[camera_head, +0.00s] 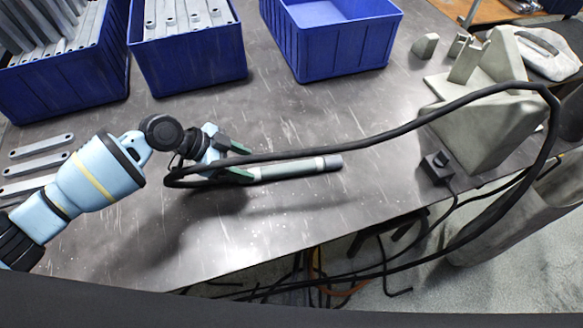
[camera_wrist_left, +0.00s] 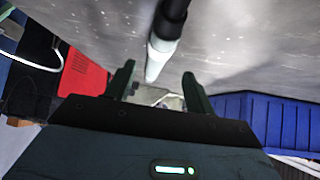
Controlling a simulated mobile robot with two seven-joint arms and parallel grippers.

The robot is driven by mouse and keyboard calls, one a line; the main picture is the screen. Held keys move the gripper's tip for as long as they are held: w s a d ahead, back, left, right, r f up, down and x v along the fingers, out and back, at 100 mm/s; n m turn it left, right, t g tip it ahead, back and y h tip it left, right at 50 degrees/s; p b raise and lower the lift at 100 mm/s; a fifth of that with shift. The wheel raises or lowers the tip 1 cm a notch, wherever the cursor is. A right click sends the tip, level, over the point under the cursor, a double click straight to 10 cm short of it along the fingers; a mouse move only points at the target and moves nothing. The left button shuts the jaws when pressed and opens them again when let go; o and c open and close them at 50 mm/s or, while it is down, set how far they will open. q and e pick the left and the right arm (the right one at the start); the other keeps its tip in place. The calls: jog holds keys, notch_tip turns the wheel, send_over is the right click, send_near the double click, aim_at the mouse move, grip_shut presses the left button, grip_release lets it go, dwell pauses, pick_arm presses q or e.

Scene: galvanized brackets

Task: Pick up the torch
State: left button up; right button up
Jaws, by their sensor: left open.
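The torch (camera_head: 298,168) is a grey-green cylinder with a dark end, lying on the metal tabletop in the head view. A thick black cable runs close to it and loops by my wrist; the join to the torch is hidden. My left gripper (camera_head: 238,162) is open at the torch's left end. In the left wrist view, the torch (camera_wrist_left: 163,45), with a pale band, reaches down toward the gap between the open fingers (camera_wrist_left: 158,84). I cannot tell whether they touch it. My right gripper is in neither view.
Blue crates stand along the back, two holding metal brackets (camera_head: 188,18) and one (camera_head: 345,42) seemingly empty. Loose flat brackets (camera_head: 40,165) lie at left. The cable (camera_head: 400,130) arches to a grey-green machine (camera_head: 485,125) at right. The table's front edge is near; bare tabletop lies behind the torch.

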aim_at(259, 170)
pick_arm(q)
jog(key=shift+w+d+f, duration=0.1)
jog(key=shift+d+f, duration=0.35)
jog(key=x, duration=0.4)
jog(key=shift+d+f, duration=0.25)
jog(key=shift+f, duration=0.15)
